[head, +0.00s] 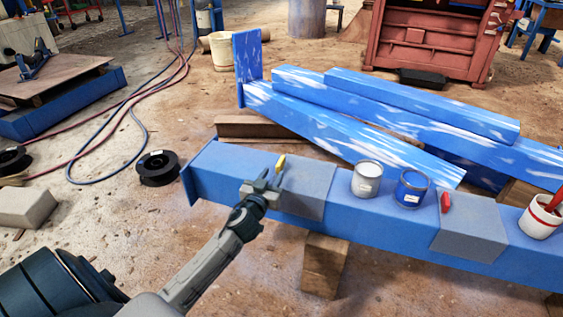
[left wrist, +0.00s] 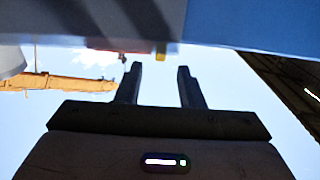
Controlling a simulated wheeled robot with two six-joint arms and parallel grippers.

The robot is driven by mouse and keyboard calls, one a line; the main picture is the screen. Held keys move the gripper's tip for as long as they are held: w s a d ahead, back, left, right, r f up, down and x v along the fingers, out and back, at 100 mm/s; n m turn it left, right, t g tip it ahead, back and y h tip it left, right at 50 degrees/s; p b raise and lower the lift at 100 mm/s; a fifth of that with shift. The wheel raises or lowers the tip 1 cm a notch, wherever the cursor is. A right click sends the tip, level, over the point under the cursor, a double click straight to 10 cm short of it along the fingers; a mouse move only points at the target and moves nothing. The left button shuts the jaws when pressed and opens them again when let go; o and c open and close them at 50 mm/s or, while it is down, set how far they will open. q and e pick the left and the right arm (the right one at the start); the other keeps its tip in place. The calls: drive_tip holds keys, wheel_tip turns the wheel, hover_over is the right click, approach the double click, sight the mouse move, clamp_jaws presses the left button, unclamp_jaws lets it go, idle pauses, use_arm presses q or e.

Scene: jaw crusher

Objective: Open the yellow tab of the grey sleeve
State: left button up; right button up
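The grey sleeve (head: 305,190) wraps the near blue beam, left of the cans. Its yellow tab (head: 281,162) stands up from the sleeve's top. My left gripper (head: 272,180) is at the sleeve, close to the tab on its near side. In the left wrist view the two fingers (left wrist: 160,80) are apart with an empty gap. A small yellow piece, likely the tab (left wrist: 160,54), shows beyond the gap under a grey surface, likely the sleeve (left wrist: 100,18). Whether a finger touches the tab, I cannot tell. My right gripper is not in view.
A second grey sleeve (head: 472,230) has a red tab (head: 446,202). More blue beams (head: 400,105) lie behind. A wooden block (head: 325,265) supports the near beam.

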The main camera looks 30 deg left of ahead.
sight(280, 160)
use_arm(q)
drive_tip(key=x, duration=0.8)
drive_tip(key=shift+d, duration=0.1)
clamp_jaws()
